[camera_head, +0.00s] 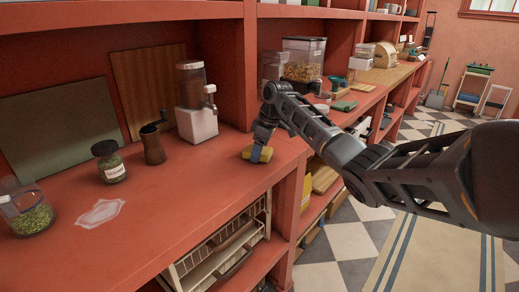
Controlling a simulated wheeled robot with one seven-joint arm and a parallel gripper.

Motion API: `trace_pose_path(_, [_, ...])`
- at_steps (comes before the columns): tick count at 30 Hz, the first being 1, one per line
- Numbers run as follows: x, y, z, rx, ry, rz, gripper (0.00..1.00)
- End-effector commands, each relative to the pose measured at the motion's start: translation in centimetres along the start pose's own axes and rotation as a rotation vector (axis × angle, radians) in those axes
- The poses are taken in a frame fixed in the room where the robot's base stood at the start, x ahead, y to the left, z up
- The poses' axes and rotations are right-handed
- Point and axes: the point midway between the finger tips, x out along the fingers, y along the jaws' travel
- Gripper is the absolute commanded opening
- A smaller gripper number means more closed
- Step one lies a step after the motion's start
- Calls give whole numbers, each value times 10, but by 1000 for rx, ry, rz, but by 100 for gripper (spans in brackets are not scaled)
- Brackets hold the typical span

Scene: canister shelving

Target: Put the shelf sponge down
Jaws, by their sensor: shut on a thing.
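The sponge (264,154) is small and yellow with a blue part at its left side. It is at the red counter's surface, near the front edge by the shelf's upright divider. My gripper (257,150) points down from above and is shut on the sponge. The fingertips are small in this view and partly merge with the blue part. The sponge appears at counter height; I cannot tell whether its underside touches the counter. The red counter (165,215) stretches left of it.
A grinder with a white base (197,122), a brown mill (152,145), a herb jar (109,162) and a glass container (28,210) stand on the counter. A pale patch (100,213) lies near the front. The counter between patch and sponge is clear. A cereal container (303,60) stands beyond.

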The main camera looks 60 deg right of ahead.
Motion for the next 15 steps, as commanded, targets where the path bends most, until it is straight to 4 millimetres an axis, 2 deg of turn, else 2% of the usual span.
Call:
trace_pose_path(13, [15, -1, 5, 1, -3, -2, 48])
trace_pose_path(14, [15, -1, 5, 2, -3, -2, 75])
trace_pose_path(15, [15, -1, 5, 2, -4, -2, 79])
